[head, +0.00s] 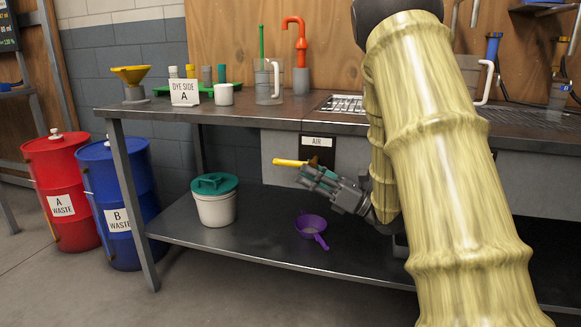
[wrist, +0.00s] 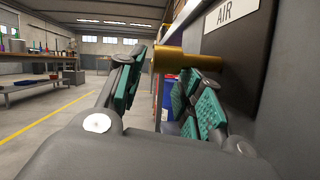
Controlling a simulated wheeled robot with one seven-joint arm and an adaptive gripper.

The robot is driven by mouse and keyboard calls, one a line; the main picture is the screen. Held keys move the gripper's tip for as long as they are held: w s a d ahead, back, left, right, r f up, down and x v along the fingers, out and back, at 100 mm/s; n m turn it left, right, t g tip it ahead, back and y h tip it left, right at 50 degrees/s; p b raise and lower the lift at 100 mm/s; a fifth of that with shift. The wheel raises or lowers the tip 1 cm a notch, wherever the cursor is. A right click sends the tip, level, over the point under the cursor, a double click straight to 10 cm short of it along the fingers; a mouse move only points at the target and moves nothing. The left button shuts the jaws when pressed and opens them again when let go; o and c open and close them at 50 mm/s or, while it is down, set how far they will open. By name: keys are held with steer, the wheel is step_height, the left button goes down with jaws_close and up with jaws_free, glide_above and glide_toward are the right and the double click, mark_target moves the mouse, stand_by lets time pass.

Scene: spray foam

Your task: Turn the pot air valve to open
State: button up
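The air valve's yellow handle (head: 290,162) sticks out to the left, roughly level, below the AIR label (head: 317,141) under the bench top. In the wrist view the handle (wrist: 184,61) is a brass-coloured bar across the upper part of the gripper opening. My gripper (head: 307,175) is beside the handle, just to its right and below in the head view. In the wrist view the teal-padded fingers of my gripper (wrist: 158,82) stand apart. The handle's end lies near the fingertips and it overlaps the right finger; I cannot tell if they touch. The valve body is largely hidden.
The metal bench (head: 255,120) carries a clear jug (head: 268,85) and dye items. On its lower shelf (head: 262,236) stand a white bucket with teal lid (head: 214,207) and a purple ladle (head: 312,225). Red (head: 62,170) and blue (head: 108,180) waste drums stand left.

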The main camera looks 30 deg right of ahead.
mark_target(290, 164)
steer(key=shift+b+x, duration=0.6)
steer(key=shift+x, duration=2.4)
jaws_close()
